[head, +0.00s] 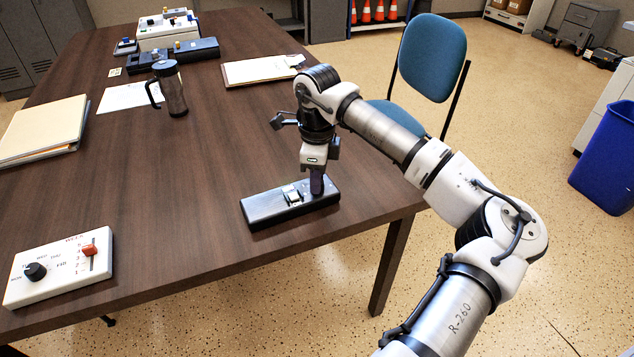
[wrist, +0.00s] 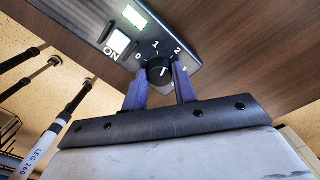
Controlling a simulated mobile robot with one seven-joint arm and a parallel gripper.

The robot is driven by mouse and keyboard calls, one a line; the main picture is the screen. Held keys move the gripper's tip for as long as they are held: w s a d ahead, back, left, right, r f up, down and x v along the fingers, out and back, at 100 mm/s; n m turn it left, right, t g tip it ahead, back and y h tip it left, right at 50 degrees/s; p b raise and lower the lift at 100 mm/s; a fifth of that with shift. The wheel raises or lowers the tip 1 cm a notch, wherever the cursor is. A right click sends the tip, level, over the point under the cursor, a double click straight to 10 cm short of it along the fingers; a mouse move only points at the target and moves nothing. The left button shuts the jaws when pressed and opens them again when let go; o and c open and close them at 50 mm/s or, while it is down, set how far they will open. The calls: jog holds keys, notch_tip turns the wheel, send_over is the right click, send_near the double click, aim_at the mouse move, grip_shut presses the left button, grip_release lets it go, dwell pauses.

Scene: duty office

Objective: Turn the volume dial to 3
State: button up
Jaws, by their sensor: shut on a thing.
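The black control box (head: 262,212) lies near the table's front right corner. In the wrist view the box (wrist: 88,17) shows a green display, a white ON switch (wrist: 117,44) and the round black volume dial (wrist: 159,68). Numbers 0, 1 and 2 are readable around the dial; the mark farther right is partly hidden by a finger. The dial has a white pointer line, but its exact reading is unclear. My gripper (wrist: 161,80) is shut on the dial, one finger on each side. In the head view my gripper (head: 317,186) points down at the box's right end and hides the dial.
A white panel (head: 60,284) with a black knob and red slider sits front left. A dark jug (head: 171,90), folders (head: 42,130), a clipboard (head: 262,70) and other devices (head: 167,32) lie farther back. A blue chair (head: 431,58) stands beyond the table's right edge.

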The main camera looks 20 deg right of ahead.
jog(key=m+b, duration=0.1)
jog(key=m, duration=0.2)
jog(key=shift+m+b, duration=0.35)
jog(key=shift+m, duration=0.05)
jog(key=m+b, duration=0.1)
jog(key=m, duration=0.2)
jog(key=shift+m, duration=0.3)
jog(key=m+b, duration=0.2)
jog(key=m, duration=0.4)
jog(key=shift+m, duration=0.3)
jog(key=o, duration=1)
jog(key=shift+c, duration=0.2)
notch_tip(320, 180, up, 14)
